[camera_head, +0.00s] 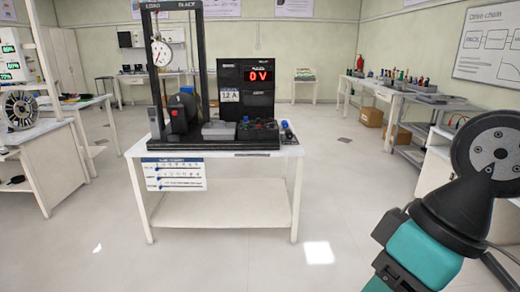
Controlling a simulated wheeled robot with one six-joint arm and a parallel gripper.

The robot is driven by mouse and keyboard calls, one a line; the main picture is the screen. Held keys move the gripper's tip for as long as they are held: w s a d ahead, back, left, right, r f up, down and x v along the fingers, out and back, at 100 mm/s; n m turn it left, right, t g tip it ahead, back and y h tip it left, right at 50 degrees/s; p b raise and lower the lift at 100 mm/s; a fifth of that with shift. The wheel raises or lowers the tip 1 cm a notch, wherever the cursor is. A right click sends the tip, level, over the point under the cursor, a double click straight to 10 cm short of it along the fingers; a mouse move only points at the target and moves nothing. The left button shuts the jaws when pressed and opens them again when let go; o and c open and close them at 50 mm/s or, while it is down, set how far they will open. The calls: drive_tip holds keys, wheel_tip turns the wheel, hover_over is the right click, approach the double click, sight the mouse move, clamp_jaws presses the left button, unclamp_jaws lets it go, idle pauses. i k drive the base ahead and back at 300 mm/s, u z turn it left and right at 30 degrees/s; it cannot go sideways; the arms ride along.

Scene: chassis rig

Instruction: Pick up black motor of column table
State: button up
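A white table (220,208) in the middle bears a rig with two dark upright columns (203,65) under a top beam. My arm, teal and black with a round dark joint face, shows at the lower right, well apart from the table. My gripper's fingers are not in the picture.
A black power unit (246,88) reading 0 V stands right of the columns. Small blue parts (287,132) lie near the table's right edge. Benches line both sides; the floor before the table is clear.

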sight(288, 136)
drive_tip(key=u, duration=0.2)
drive_tip(key=i, duration=1.8)
drive_tip(key=z, duration=0.2)
drive_tip(key=i, duration=2.15)
drive_tip(key=z, duration=0.4)
